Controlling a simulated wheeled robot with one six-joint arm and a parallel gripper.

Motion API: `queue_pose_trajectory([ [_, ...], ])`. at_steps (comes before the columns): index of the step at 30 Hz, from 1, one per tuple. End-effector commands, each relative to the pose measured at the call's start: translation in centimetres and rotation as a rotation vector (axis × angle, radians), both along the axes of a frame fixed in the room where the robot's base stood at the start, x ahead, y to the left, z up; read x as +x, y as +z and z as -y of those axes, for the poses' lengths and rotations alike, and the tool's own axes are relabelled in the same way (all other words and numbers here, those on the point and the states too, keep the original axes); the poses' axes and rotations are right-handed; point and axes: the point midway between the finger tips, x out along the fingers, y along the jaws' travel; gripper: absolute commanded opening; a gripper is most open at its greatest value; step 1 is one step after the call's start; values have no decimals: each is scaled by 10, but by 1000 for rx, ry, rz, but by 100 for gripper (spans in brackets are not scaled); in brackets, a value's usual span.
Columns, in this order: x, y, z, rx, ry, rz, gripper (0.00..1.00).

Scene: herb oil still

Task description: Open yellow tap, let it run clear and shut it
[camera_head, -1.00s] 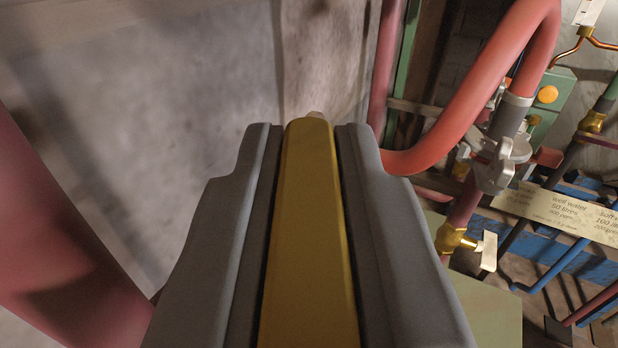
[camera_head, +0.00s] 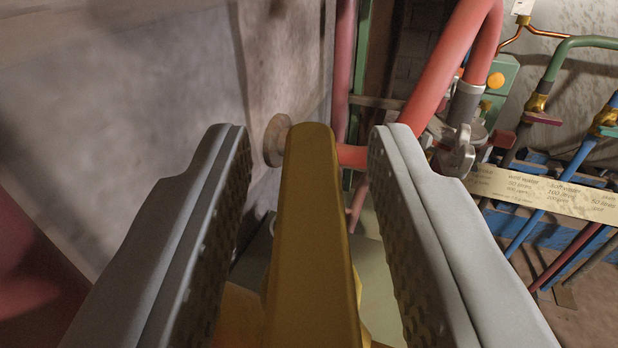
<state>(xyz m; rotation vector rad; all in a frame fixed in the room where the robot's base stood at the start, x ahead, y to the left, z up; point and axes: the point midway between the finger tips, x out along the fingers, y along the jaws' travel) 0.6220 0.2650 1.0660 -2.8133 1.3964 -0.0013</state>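The yellow tap's lever (camera_head: 312,200) stands in the middle of the view, a long yellow bar running away from me. My gripper (camera_head: 312,135) is open around it, one grey finger on each side. A clear gap shows between the lever and each finger's ribbed inner pad. Part of a yellow body (camera_head: 240,312) shows below the lever, between the fingers. The tap's outlet and any flow from it are hidden.
A thick red pipe (camera_head: 452,65) bends down just beyond the right finger, near a grey metal clamp (camera_head: 458,150). A label strip (camera_head: 545,190) and several coloured pipes stand further right. A wall (camera_head: 120,110) is at left, with a round brownish knob (camera_head: 277,140).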

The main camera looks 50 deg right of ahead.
Motion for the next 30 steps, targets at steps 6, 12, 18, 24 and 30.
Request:
queue_pose_trajectory([
  [6, 0, -1, 0, -1, 0, -1, 34],
  [12, -5, -1, -7, -1, 1, -1, 34],
  [18, -22, -1, -30, -1, 3, -1, 34],
  [24, -38, -1, -51, -1, 2, -1, 34],
  [30, -45, -1, -60, -1, 0, -1, 34],
])
